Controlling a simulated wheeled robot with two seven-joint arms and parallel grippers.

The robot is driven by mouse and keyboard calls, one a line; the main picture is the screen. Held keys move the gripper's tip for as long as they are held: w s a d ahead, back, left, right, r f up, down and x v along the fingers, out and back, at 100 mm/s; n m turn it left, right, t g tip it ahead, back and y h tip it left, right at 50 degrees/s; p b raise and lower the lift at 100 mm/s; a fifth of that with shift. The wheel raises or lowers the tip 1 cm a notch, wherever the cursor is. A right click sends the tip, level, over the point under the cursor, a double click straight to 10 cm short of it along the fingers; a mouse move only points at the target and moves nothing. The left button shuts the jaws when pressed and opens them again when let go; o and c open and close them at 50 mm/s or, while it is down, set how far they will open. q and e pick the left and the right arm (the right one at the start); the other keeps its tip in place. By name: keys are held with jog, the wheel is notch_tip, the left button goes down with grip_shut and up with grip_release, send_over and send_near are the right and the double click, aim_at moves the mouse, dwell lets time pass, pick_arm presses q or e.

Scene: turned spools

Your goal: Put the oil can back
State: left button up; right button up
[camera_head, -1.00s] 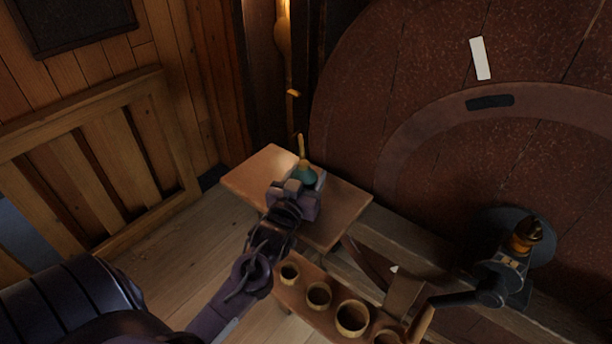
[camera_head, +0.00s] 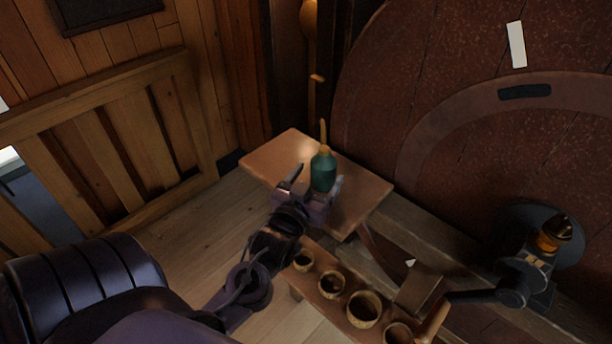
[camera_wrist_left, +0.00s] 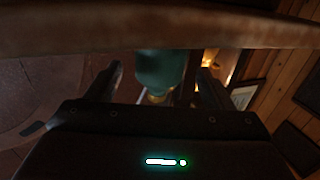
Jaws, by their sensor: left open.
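The oil can (camera_head: 323,172) is green with a thin brass spout pointing up. It stands upright on the small wooden table (camera_head: 268,158). My left gripper (camera_head: 311,181) is open at the near side of the can, its two fingers apart to the left and right of it. In the left wrist view the can (camera_wrist_left: 160,68) shows between the spread fingers (camera_wrist_left: 158,82), with gaps on both sides. The view there is upside down, and the table edge (camera_wrist_left: 120,34) crosses the top. My right gripper is not in view.
A wooden rack (camera_head: 317,306) with several round cups stands below the table. A large reddish disc (camera_head: 430,90) rises behind at the right, with a dark crank fitting (camera_head: 520,265). A slatted wooden railing (camera_head: 110,150) is at the left. Bare floor lies between.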

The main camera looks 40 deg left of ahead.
pick_arm(q)
jog(key=b+v, duration=0.1)
jog(key=v, duration=0.3)
jog(key=shift+s+d+f, duration=0.1)
jog(key=shift+s, duration=0.25)
jog(key=shift+s+d, duration=0.15)
jog(key=shift+s, duration=0.55)
